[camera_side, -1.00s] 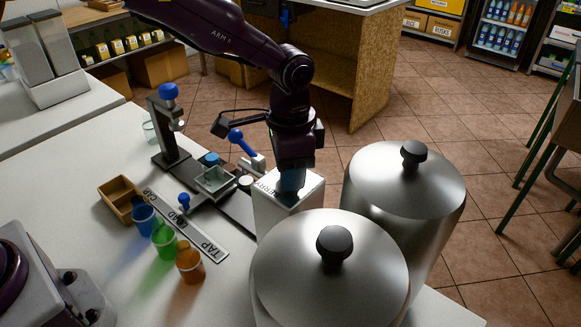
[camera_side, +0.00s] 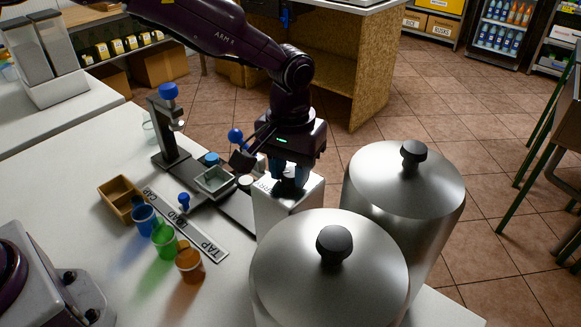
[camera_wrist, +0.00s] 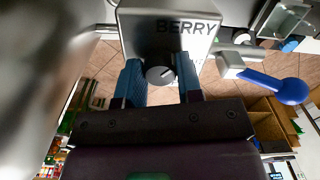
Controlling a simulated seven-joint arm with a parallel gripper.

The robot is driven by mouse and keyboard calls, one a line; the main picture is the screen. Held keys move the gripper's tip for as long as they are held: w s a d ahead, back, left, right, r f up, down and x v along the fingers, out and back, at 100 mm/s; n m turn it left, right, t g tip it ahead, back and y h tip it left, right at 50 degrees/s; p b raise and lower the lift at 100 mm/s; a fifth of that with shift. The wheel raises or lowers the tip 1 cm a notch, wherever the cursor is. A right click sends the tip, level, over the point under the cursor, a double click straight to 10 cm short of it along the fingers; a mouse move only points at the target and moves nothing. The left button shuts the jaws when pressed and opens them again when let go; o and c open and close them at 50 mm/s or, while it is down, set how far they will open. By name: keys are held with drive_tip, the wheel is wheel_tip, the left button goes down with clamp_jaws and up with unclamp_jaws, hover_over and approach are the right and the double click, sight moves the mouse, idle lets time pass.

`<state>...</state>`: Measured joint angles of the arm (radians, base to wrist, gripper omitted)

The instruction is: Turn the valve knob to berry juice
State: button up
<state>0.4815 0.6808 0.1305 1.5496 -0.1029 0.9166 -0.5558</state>
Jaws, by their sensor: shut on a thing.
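The valve block (camera_side: 268,207) is a white box on the counter, left of two large steel drums. Its top carries the word BERRY, readable in the wrist view on the block (camera_wrist: 140,30). The round grey valve knob (camera_wrist: 157,76) has a pale line on its face, pointing right in the wrist view. My gripper (camera_side: 291,181) reaches down over the block with its blue fingers around the knob, one on each side; it also shows in the wrist view (camera_wrist: 160,84). The fingers hide much of the knob in the side view. Other lettering is unclear.
Steel drums (camera_side: 330,275) (camera_side: 405,185) with black lid knobs stand close on the right. A blue-handled lever (camera_wrist: 275,85) sits beside the block. Blue, green and orange cups (camera_side: 190,264), a label strip (camera_side: 200,238) and a wooden box (camera_side: 118,203) lie left.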

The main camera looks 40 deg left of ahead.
sight(290, 173)
drive_tip(key=shift+s+n, duration=0.1)
drive_tip(key=shift+n, duration=1)
drive_tip(key=o, duration=0.9)
wheel_tip(290, 173, up, 13)
